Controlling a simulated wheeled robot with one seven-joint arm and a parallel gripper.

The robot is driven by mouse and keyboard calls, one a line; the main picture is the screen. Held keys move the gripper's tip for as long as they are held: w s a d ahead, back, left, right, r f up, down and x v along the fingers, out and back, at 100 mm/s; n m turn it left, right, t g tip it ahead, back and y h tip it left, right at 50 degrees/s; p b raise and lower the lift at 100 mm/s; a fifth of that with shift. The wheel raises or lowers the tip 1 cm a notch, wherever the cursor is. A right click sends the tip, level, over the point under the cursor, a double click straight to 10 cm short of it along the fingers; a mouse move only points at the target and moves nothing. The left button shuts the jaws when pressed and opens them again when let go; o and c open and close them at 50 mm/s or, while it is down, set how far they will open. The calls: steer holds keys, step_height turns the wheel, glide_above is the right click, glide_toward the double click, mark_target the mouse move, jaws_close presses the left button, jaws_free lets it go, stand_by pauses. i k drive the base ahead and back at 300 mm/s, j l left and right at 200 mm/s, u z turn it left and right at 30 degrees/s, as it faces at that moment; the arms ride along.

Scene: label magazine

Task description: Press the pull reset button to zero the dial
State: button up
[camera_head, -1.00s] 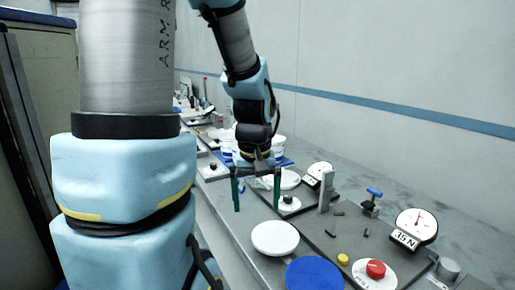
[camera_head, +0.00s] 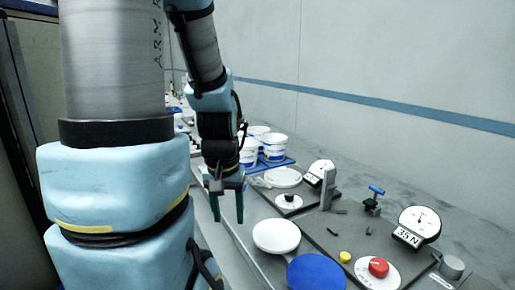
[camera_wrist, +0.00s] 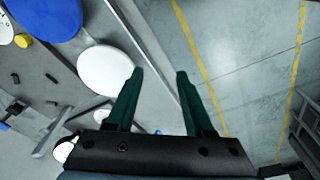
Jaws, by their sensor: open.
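A round dial gauge (camera_head: 420,222) with a "35 N" plate stands at the right of the bench. In front of it, a red button (camera_head: 378,267) sits on a white disc, and a small yellow button (camera_head: 345,257) is beside it. Neither shows a readable label. The yellow button also shows in the wrist view (camera_wrist: 23,41). My gripper (camera_head: 228,219) is open and empty, pointing down near the bench's left edge, well left of both buttons.
A white disc (camera_head: 276,236) and a blue disc (camera_head: 316,273) lie between my gripper and the buttons. A second dial (camera_head: 321,171), a grey upright post (camera_head: 328,189) and a blue-handled clamp (camera_head: 373,201) stand farther back. White tubs (camera_head: 272,147) sit on a blue tray.

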mark_target(345, 256)
steer(key=i+j+z, duration=0.15)
steer(key=z, duration=0.2)
steer(key=i+j+z, duration=0.15)
steer(key=z, duration=0.2)
steer(key=i+j+z, duration=0.1)
steer(key=j+z, duration=0.3)
steer(key=l, duration=0.1)
